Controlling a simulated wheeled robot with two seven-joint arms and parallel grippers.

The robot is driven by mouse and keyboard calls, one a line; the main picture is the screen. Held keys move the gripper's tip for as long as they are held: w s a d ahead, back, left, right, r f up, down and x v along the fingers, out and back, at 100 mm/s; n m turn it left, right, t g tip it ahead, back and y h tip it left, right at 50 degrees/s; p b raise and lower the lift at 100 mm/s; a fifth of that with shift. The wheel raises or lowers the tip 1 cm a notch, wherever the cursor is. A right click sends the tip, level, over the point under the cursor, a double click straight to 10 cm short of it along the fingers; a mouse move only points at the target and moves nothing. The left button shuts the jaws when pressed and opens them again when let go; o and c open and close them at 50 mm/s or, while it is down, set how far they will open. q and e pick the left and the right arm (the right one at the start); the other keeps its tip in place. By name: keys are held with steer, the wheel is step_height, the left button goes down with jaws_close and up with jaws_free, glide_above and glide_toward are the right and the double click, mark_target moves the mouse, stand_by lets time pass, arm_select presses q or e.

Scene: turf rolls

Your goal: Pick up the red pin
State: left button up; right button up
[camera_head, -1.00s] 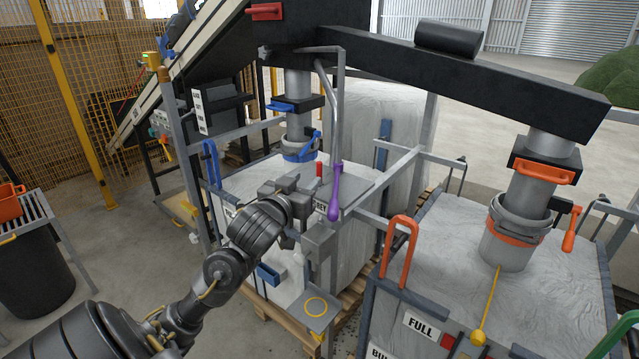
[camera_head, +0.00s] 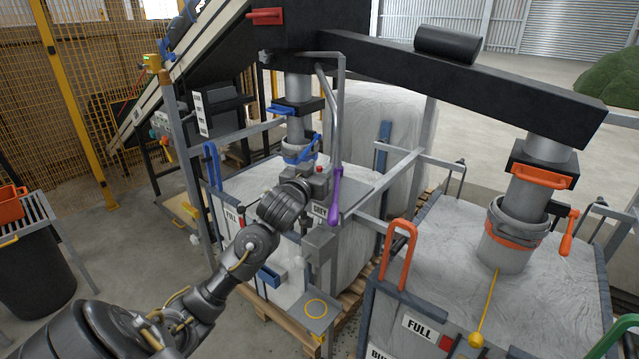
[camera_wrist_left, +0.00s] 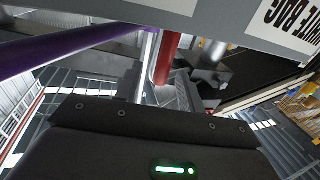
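The red pin (camera_head: 319,168) shows as a small upright red tip at the shelf beside the purple-handled lever (camera_head: 335,195). In the left wrist view the red pin (camera_wrist_left: 166,58) is a red cylinder just beyond my dark gripper body, beneath a grey plate edge. My left gripper (camera_head: 314,180) is at the pin, its wrist just in front and to the left. Its fingers are small and partly hidden, so I cannot tell whether they are apart or closed on the pin. The purple handle (camera_wrist_left: 60,50) crosses the left of the wrist view. My right gripper is not in view.
A grey post and frame (camera_head: 320,245) stand close below my left gripper. A blue-clamped spout (camera_head: 299,148) hangs close behind it. A second bag with an orange-clamped spout (camera_head: 515,232) stands at right. Open concrete floor lies at left.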

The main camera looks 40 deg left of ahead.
arm_select(q)
steer(key=x, duration=0.2)
steer(key=shift+w, duration=0.3)
jaws_close()
step_height(320, 180, up, 10)
steer(key=p, duration=0.2)
stand_by(0.4)
